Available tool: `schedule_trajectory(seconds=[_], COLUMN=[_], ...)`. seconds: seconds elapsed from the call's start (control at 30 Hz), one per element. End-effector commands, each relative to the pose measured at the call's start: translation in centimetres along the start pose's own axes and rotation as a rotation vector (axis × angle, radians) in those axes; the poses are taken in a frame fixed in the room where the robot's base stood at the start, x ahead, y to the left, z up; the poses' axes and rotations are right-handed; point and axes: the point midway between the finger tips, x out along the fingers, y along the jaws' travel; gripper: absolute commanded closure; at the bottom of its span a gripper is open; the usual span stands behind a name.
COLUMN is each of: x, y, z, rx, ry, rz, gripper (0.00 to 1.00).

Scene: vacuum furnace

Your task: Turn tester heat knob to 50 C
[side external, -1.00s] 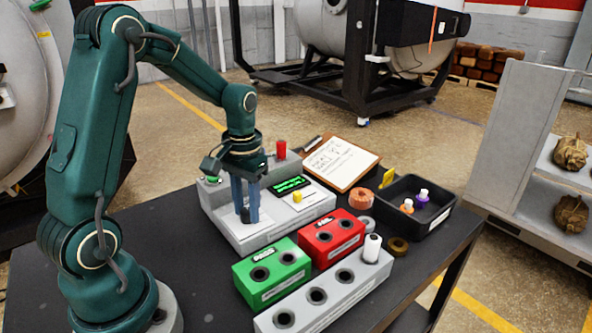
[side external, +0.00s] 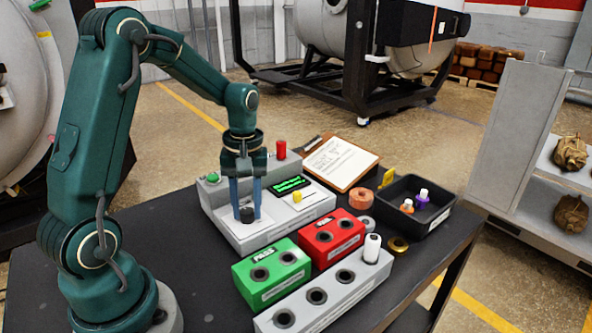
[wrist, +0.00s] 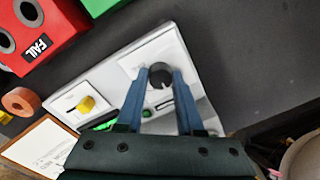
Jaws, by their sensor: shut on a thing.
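The tester (side external: 276,230) is a light grey box with a sloped front and a dark display with green text (side external: 290,185); the text is too small to read. A black round knob (side external: 247,214) is on its left front. It also shows in the wrist view (wrist: 160,77), with a notch in its edge. My gripper (side external: 246,211) points down with its blue fingers on both sides of the knob, shut on it. In the wrist view, the fingertips (wrist: 160,80) flank the knob. A yellow knob (side external: 297,196) is to the right, below the display.
A green button (side external: 213,177) and a red cylinder (side external: 281,149) are at the tester's back. The green PASS block (side external: 272,283), red FAIL block (side external: 331,249) and grey rack (side external: 335,302) stand in front. A clipboard (side external: 340,172) and black tray (side external: 440,215) are at right.

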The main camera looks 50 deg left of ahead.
Motion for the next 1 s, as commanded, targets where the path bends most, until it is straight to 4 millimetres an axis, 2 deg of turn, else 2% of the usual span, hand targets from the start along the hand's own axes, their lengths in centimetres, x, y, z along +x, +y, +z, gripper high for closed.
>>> schedule_trajectory(seconds=[0.47,0.5,0.53,0.57,0.87,1.0], x=[-0.1,-0.1,-0.1,-0.1,-0.1,-1.3], y=[0.0,0.0,0.0,0.0,0.0,0.1], z=[-0.1,0.0,-0.1,0.0,0.0,-0.1], rx=[-0.014,-0.014,-0.014,-0.013,-0.012,-0.012], ry=[0.001,0.001,0.001,0.001,0.0,0.004], rz=[0.001,0.001,0.001,0.001,0.0,0.003], gripper=[1.0,0.52,0.41,0.34,0.34,0.34])
